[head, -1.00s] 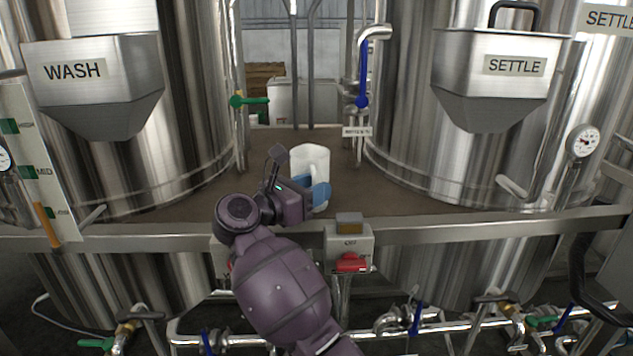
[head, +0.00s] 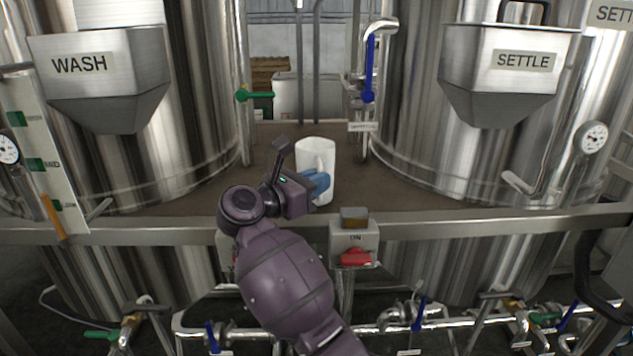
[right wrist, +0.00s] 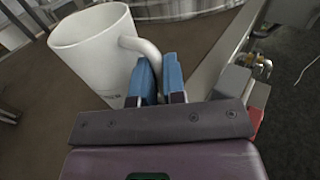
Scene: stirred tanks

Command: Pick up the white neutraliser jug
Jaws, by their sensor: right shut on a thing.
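The white neutraliser jug (head: 316,158) stands upright on the brown platform between the two tanks in the head view. In the right wrist view the jug (right wrist: 95,50) shows its open mouth, its handle on the right and small dark print low on its side. My right gripper (head: 318,184) is at the handle side of the jug. Its blue fingers (right wrist: 159,80) are closed together on the lower part of the handle, which they partly hide. I cannot tell whether the jug's base is clear of the platform. My left gripper is not in view.
The WASH tank (head: 190,110) stands at left and the SETTLE tank (head: 420,130) at right. A metal rail (head: 450,228) runs along the platform's front edge. A switch box (head: 354,240) with a red part is on it. A blue-handled pipe (head: 370,65) hangs behind right.

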